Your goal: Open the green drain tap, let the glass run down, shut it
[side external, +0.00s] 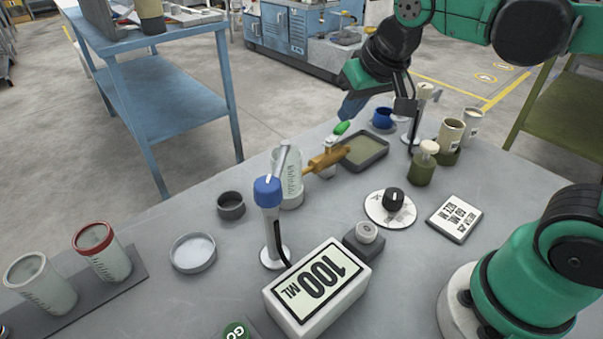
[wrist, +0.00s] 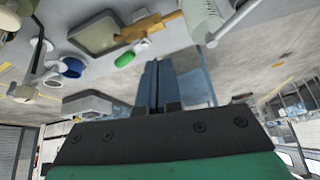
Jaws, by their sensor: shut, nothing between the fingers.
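The green tap handle (side external: 342,128) sits on the brass drain tap (side external: 328,159), which joins the foot side of the ribbed glass (side external: 288,180). The glass looks pale; I cannot read its liquid level. My gripper (side external: 344,116) is shut and empty, its blue fingers pointing down just behind the green handle. In the wrist view the finger tips (wrist: 158,64) are together, and the green handle (wrist: 125,60) lies to their left with a visible gap. A dark tray (side external: 366,153) with dull yellow-green content lies beside the tap.
A blue-capped post (side external: 268,222) and a white "100 ML" block (side external: 318,288) stand in front of the glass. A black knob on a white dial (side external: 392,200), a pump bottle (side external: 424,164) and beige cups (side external: 451,132) are to the right. A blue cup (side external: 382,118) is behind the tray.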

